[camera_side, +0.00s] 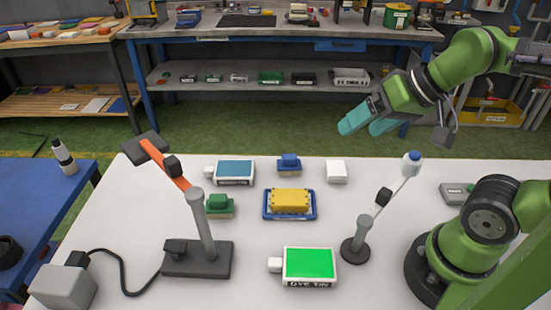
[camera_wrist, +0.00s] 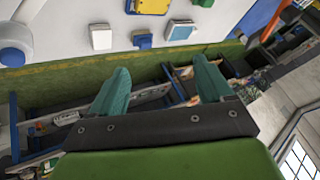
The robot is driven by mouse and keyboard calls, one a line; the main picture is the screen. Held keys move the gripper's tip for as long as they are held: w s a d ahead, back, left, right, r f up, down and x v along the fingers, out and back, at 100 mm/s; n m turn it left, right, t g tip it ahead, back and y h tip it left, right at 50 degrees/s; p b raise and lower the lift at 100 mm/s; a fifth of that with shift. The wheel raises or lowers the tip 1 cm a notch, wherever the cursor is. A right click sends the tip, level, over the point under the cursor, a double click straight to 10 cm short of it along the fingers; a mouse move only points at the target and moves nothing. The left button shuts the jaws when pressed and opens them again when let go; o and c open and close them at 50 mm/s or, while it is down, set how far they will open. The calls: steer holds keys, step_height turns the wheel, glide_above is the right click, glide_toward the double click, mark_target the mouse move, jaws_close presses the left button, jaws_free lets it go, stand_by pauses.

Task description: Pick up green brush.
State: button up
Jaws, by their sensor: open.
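The green brush (camera_side: 218,205) is a small green block with a raised grip. It sits on the white table, left of centre in the side view, close beside the grey post of a lamp-like stand. I cannot pick it out surely in the wrist view. My gripper (camera_side: 366,126) is high above the far right part of the table, well to the right of the brush. Its two teal fingers are spread apart with nothing between them. They also show in the wrist view (camera_wrist: 158,85), aimed past the table's far edge.
A yellow block (camera_side: 289,200) on a blue tray (camera_side: 266,217), a blue brush-like block (camera_side: 289,164), a white block (camera_side: 336,171) and tins with blue (camera_side: 234,171) and green (camera_side: 310,264) tops share the table. The tall orange-armed stand (camera_side: 203,230) and thin stand (camera_side: 361,240) are obstacles.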

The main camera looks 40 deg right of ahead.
stand_by(0.3)
steer(key=o, duration=0.4)
steer(key=n+g+h, duration=0.2)
steer(key=n+g, duration=0.5)
steer(key=n, duration=2.5)
glide_above(217, 197)
step_height(217, 197, down, 7)
step_height(217, 197, down, 16)
steer(key=shift+f, duration=0.25)
